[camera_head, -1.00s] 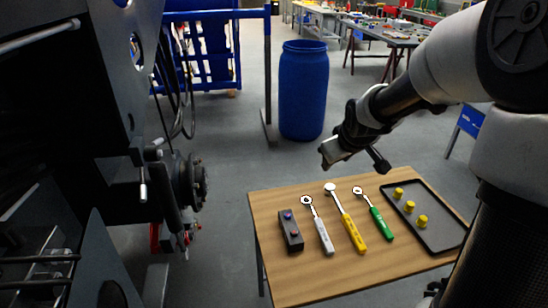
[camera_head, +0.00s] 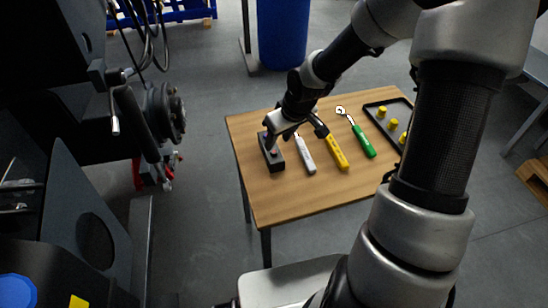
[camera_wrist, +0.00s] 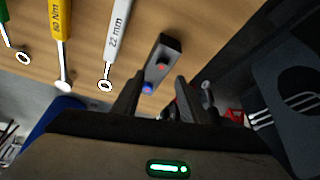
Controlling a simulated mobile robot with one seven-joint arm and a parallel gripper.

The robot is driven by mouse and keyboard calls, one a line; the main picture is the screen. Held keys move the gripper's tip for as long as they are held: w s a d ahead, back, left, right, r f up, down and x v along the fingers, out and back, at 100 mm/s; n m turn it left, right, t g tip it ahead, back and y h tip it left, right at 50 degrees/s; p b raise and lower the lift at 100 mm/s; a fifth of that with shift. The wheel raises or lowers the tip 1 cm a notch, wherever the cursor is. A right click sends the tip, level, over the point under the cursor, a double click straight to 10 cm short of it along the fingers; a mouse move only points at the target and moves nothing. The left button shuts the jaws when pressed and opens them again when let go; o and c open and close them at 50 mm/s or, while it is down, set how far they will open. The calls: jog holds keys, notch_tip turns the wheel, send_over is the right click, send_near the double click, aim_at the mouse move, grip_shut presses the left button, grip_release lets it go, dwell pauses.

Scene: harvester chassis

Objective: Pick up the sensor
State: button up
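The sensor appears to be the small dark box (camera_head: 273,162) with coloured buttons at the left end of the wooden table. It also shows in the wrist view (camera_wrist: 168,50), with a red and a blue button on its face. My gripper (camera_head: 278,136) is over the box's far end in the head view. In the wrist view, my gripper (camera_wrist: 156,84) is open, with one finger on each side of the box's near end. I cannot tell whether the fingers touch it. My gripper hides part of the box in the head view.
To the box's right lie a white-handled 22 mm wrench (camera_head: 305,155), a yellow-handled tool (camera_head: 338,153) and a green-handled wrench (camera_head: 363,141). A black tray (camera_head: 372,108) with yellow caps is farther right. The dark chassis (camera_head: 60,200) stands left. The table front (camera_head: 300,195) is clear.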

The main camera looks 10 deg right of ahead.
aim_at(274, 152)
jog(key=x, duration=0.1)
jog(key=b+x, duration=0.1)
jog(key=x, duration=0.1)
jog(key=b+x, duration=0.1)
jog(key=x, duration=0.1)
jog(key=shift+s+f, duration=0.25)
jog(key=shift+s, duration=0.1)
